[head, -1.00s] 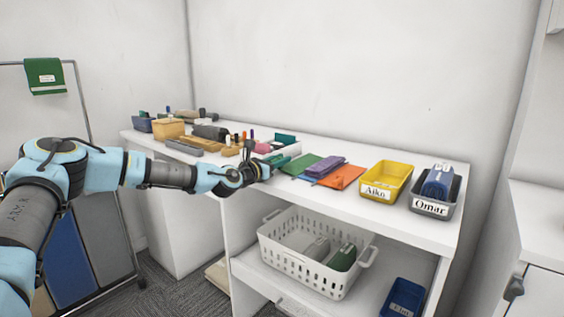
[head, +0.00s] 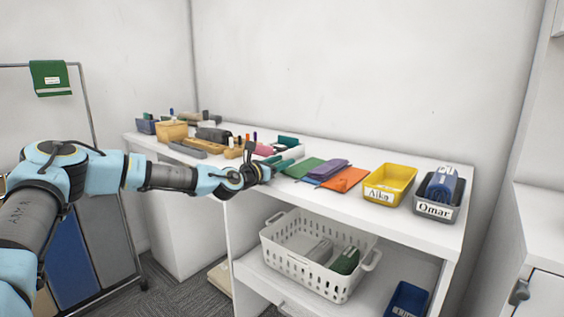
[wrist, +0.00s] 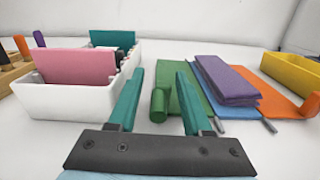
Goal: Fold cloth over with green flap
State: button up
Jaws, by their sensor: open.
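A folding board lies on the white shelf top, with a green flap (head: 300,168) on the left, a blue middle panel (wrist: 222,100) and an orange flap (head: 347,180) on the right. A folded purple cloth (head: 327,170) lies on it, covering much of the blue panel; it also shows in the wrist view (wrist: 225,82). A green cylindrical knob (wrist: 159,106) stands at the green flap's left edge. My gripper (wrist: 159,75) is open, with teal fingers on either side of the knob in the wrist picture. Contact with the knob cannot be told.
A white box with pink and teal dividers (wrist: 50,100) stands close to the left of my gripper. The yellow Aiko bin (head: 388,184) and grey Omar bin (head: 437,211) stand to the right. A white basket (head: 284,259) sits on the lower shelf.

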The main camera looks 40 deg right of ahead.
jog(key=b+v, duration=0.2)
jog(key=v, duration=0.8)
jog(key=shift+a, duration=0.2)
jog(key=shift+c, duration=0.4)
